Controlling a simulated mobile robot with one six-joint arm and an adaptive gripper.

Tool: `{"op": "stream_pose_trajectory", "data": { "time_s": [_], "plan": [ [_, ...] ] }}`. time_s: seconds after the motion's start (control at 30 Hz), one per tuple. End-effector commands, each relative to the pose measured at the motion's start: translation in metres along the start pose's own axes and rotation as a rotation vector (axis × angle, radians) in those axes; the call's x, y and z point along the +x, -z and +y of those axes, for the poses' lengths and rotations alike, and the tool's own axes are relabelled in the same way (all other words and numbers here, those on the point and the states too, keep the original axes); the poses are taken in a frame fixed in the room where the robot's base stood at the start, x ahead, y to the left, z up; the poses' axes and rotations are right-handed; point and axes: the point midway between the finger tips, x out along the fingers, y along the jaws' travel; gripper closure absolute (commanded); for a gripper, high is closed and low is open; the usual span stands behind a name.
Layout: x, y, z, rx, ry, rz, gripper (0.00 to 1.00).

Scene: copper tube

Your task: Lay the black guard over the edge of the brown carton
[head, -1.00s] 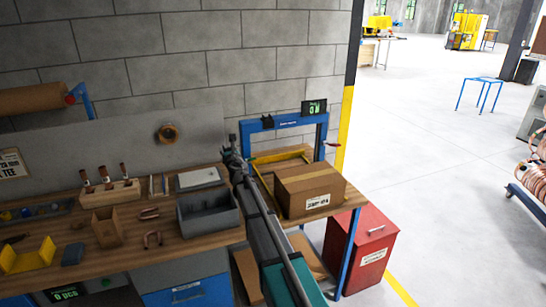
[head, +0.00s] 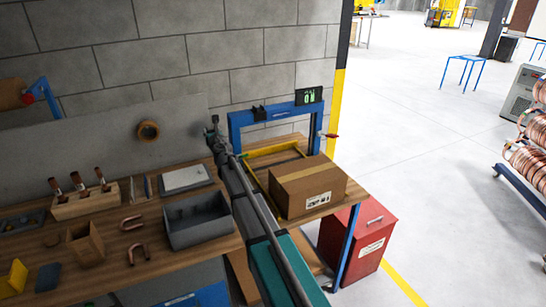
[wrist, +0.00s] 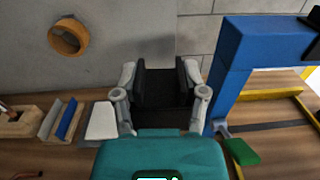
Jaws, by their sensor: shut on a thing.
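The brown carton (head: 296,193) stands closed on the right part of the bench, with tape along its top and a white label on its front. In the head view my gripper (head: 214,135) is raised to the left of the blue frame, behind and left of the carton and apart from it. In the wrist view my gripper (wrist: 162,80) is shut on the black guard (wrist: 160,92), a dark folded piece between the fingers. The guard is too small to make out in the head view. The carton is not in the wrist view.
A blue frame (head: 234,133) with a small display stands behind the carton, and a yellow bar (head: 272,150) lies within it. A grey bin (head: 200,226) is left of my arm. A tape roll (head: 148,131) is on the back panel. A red cabinet (head: 365,235) stands below right.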

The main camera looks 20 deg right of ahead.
Motion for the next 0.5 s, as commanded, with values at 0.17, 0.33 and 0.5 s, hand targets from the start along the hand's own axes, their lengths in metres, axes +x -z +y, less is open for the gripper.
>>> {"op": "stream_pose_trajectory", "data": {
  "time_s": [0.17, 0.33, 0.5],
  "plan": [
    [0.0, 0.0, 0.01, 0.0, -0.011, 0.0, 0.91],
    [0.0, 0.0, 0.017, 0.0, -0.019, 0.0, 0.91],
    [0.0, 0.0, 0.021, 0.0, -0.023, 0.0, 0.91]
  ]
}}
